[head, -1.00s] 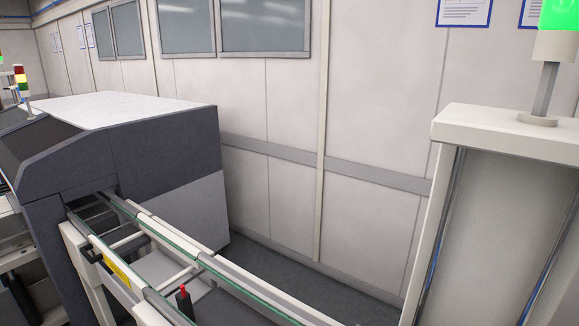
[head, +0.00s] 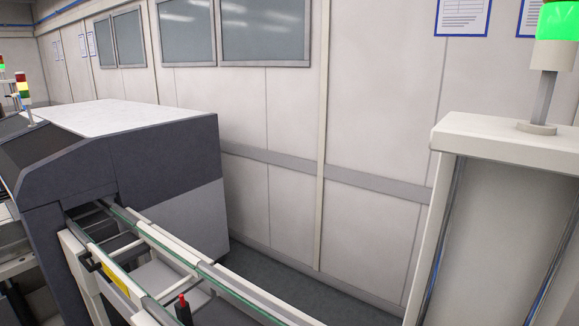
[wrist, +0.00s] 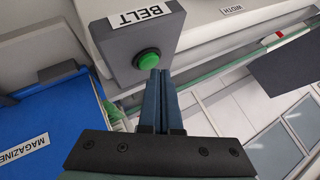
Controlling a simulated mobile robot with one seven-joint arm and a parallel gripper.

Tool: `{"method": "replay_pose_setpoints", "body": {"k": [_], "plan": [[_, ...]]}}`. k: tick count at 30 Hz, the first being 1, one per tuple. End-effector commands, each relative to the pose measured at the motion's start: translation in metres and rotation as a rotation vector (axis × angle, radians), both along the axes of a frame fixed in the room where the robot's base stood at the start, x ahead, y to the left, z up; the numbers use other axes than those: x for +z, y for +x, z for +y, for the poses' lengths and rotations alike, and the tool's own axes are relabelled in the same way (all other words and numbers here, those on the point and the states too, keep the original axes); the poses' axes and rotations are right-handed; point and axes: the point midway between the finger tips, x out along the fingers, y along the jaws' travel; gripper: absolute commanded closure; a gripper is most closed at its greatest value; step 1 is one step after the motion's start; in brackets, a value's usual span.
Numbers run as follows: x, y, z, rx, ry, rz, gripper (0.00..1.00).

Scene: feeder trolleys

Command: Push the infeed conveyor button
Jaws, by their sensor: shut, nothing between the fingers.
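Conveyor rails (head: 155,240) run out of a dark grey machine (head: 165,160) in the head view. The button and my gripper do not show there.
A blue surface labelled MAGAZINE (wrist: 60,115) lies left in the wrist view, and a WIDTH label (wrist: 231,10) is above right.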

Motion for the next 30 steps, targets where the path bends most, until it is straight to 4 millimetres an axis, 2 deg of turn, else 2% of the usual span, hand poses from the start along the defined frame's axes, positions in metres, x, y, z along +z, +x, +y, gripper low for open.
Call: {"method": "replay_pose_setpoints", "body": {"k": [30], "plan": [[-0.0092, 0.0, 0.0001, 0.0, 0.0, 0.0, 1.0]]}}
